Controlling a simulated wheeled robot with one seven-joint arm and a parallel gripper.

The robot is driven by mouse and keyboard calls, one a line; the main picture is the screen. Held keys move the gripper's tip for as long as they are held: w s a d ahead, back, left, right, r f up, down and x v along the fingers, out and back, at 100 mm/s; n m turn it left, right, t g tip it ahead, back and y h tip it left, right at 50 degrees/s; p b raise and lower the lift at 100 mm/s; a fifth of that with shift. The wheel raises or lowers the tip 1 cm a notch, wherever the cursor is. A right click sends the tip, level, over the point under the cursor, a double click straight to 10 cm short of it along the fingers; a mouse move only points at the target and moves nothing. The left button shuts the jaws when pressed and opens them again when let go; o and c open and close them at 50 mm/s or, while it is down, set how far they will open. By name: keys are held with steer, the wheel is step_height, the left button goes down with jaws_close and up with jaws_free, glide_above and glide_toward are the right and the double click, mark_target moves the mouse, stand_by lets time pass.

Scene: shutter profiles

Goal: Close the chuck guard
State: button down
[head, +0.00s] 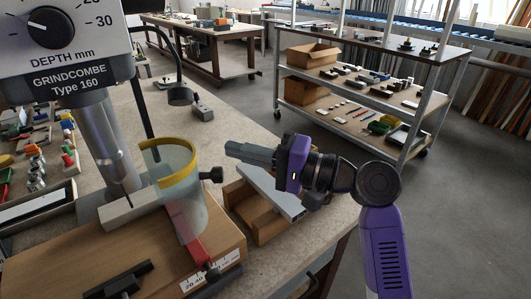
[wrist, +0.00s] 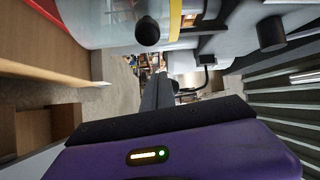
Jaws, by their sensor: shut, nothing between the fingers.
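The chuck guard (head: 185,205) is a clear curved shield with a yellow top band. In the head view it stands to the right of the grey spindle (head: 98,125) and its thin bit, beside them rather than around them. A black knob (head: 212,174) sticks out from its right side. My gripper (head: 232,149) is shut and empty, just right of the yellow band and above the knob; contact cannot be made out. In the wrist view the guard (wrist: 105,22) and its knob (wrist: 147,31) are at the top, above the shut fingers (wrist: 158,90).
A grey block (head: 130,207) lies under the bit on the wooden board (head: 230,240). A red bar (head: 186,232) shows partly through the guard. A shelf trolley (head: 350,95) is at the back right.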

steer(key=shift+s+a+f+p, duration=0.1)
steer(key=shift+s+a+p, duration=0.05)
steer(key=shift+s, duration=0.45)
steer(key=shift+s+a+f+p, duration=0.1)
steer(key=shift+s+a+p, duration=0.1)
steer(key=shift+s, duration=0.45)
steer(key=shift+s+a+f+p, duration=0.1)
steer(key=shift+s+a, duration=0.05)
steer(key=shift+s, duration=0.45)
steer(key=shift+s, duration=0.1)
